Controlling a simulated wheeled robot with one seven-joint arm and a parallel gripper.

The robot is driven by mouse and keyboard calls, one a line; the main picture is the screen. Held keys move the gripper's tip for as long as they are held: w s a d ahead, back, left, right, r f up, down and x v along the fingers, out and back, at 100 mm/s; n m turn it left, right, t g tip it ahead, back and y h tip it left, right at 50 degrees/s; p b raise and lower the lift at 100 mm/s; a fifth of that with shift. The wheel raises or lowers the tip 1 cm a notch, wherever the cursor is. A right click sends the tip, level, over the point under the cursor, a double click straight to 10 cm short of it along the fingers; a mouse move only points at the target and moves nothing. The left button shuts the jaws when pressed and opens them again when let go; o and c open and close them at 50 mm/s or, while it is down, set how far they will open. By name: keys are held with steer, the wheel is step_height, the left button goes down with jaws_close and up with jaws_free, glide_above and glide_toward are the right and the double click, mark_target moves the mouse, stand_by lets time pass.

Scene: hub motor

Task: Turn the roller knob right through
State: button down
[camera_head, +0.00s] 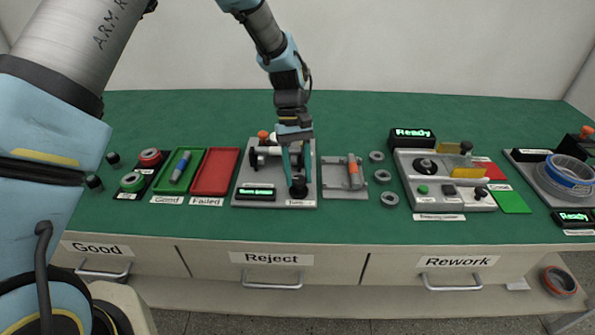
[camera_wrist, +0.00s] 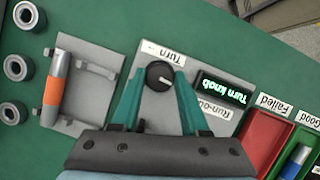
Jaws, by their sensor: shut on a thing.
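The roller knob (camera_wrist: 159,76) is a round black knob with a pale pointer mark, on the grey run-out fixture (camera_head: 244,201) beside a "Turn" label. In the wrist view my gripper (camera_wrist: 160,84) has its two teal fingers on either side of the knob, shut on it. In the head view my gripper (camera_head: 298,178) points down at the fixture's front right, over the knob. The fixture's display (camera_wrist: 222,89) reads "Turn knob" in green letters. The contact between fingertips and knob is partly hidden.
A grey stand (camera_head: 345,191) holding a grey and orange roller (camera_head: 354,172) is just right of the fixture, with several bearing rings beyond it. Red (camera_head: 214,172) and green (camera_head: 180,187) trays lie to the left; the green one holds a roller. A press station (camera_head: 443,180) stands farther right.

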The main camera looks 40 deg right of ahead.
steer(key=m+t+y, duration=0.1)
steer(key=m, duration=0.3)
steer(key=shift+s+d+m, duration=0.1)
steer(key=shift+m, duration=0.2)
steer(key=m, duration=0.2)
steer(key=m+t+y, duration=0.1)
steer(key=m, duration=0.1)
steer(key=shift+s+m+t, duration=0.1)
steer(key=shift+m+t, duration=0.2)
steer(key=m+t, duration=0.1)
steer(key=m, duration=0.3)
steer(key=shift+s+m+t+y+b, duration=0.1)
steer(key=shift+m+t+y+b, duration=0.2)
steer(key=shift+t+y, duration=0.1)
steer(key=m+t, duration=0.1)
steer(key=m, duration=0.3)
steer(key=shift+s+m+t, duration=0.1)
steer(key=shift+m+t, duration=0.3)
steer(key=shift+m+h, duration=0.3)
steer(key=shift+c, duration=2.1)
jaws_free()
steer(key=shift+d, duration=0.1)
